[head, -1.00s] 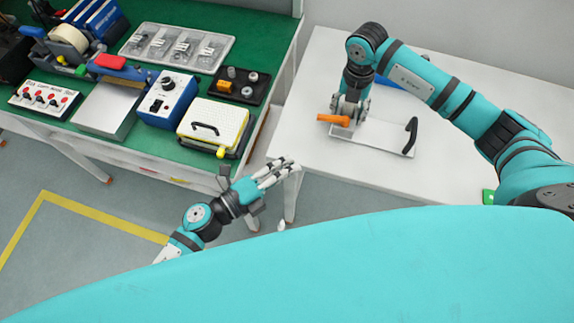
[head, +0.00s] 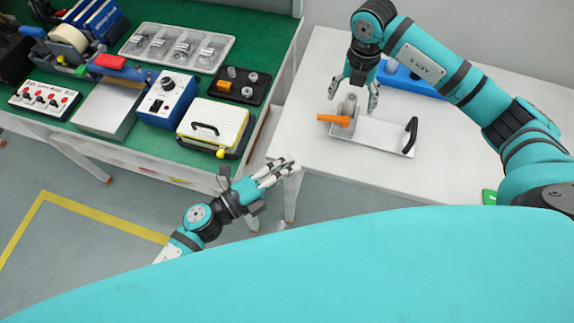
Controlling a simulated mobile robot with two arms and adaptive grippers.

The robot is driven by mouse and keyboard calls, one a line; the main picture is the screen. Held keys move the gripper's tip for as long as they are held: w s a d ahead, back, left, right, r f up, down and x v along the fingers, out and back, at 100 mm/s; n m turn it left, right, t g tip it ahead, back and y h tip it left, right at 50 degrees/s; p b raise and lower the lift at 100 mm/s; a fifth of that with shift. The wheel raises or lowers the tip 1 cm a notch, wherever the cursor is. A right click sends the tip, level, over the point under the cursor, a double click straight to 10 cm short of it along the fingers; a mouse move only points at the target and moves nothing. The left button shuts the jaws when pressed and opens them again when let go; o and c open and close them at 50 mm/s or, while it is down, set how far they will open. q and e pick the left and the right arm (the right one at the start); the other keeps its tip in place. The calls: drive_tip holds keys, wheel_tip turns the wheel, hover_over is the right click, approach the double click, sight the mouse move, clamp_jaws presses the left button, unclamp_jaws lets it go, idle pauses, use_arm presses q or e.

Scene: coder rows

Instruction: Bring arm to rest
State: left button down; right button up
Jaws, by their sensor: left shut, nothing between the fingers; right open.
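My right arm (head: 430,65) reaches in from the right over the white table. My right gripper (head: 354,96) points down, open and empty, just above and behind a grey knob with an orange handle (head: 333,119). The knob stands at the left end of a white plate (head: 375,134) that has a black handle at its right end. My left gripper (head: 284,169) is shut and empty, held low over the floor between the two tables.
The white table (head: 450,182) has bare room in front of the plate; a blue object (head: 415,82) lies behind it. The green-topped table (head: 270,38) at left holds a yellow-edged case (head: 213,122), a blue control box (head: 168,98), a clear tray (head: 178,48) and other equipment.

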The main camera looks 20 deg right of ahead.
wheel_tip(320, 180, up, 7)
drive_tip(key=shift+f, duration=0.1)
drive_tip(key=shift+a, duration=0.1)
